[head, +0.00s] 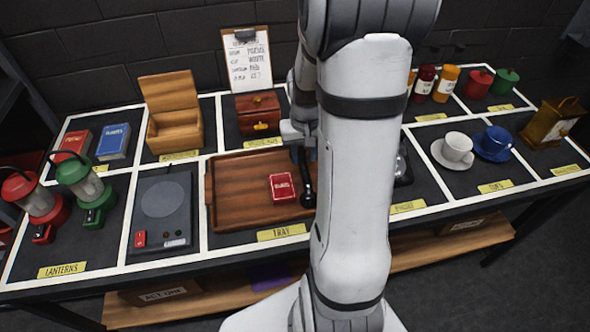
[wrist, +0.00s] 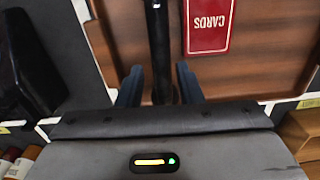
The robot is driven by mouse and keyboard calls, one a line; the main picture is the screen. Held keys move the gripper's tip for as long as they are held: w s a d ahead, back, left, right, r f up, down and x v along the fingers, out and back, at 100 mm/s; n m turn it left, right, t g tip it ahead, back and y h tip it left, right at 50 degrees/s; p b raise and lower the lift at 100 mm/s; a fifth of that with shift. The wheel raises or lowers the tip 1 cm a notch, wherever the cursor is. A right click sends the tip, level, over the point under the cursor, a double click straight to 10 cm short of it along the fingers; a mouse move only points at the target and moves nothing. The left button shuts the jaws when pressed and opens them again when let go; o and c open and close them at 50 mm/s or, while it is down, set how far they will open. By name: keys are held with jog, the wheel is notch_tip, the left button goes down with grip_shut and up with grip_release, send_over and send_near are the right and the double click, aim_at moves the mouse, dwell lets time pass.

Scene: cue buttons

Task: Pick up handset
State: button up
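The black handset (head: 307,185) shows in the head view as a dark upright bar at the right end of the tray, partly behind my arm. In the wrist view the handset (wrist: 160,45) runs down between the two fingers of my gripper (wrist: 160,76). A narrow gap shows on each side of it, so the fingers look open around it rather than pressed on it. The gripper (head: 303,150) is largely hidden by my arm in the head view. A dark telephone with a silvery part (head: 402,165) is partly visible right of my arm.
The wooden tray (head: 235,205) holds a red card pack (head: 282,186), close to the handset. A device with a round plate (head: 163,205) and lanterns (head: 75,180) stand left. A white cup (head: 457,147) and blue cup (head: 494,142) stand right. A wooden box (head: 260,112) is behind.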

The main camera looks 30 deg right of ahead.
aim_at(302, 163)
notch_tip(302, 163, down, 5)
jog(key=shift+w+a+r, duration=0.1)
jog(key=shift+a+r, duration=0.05)
jog(key=shift+r, duration=0.05)
grip_shut()
dwell(0.3)
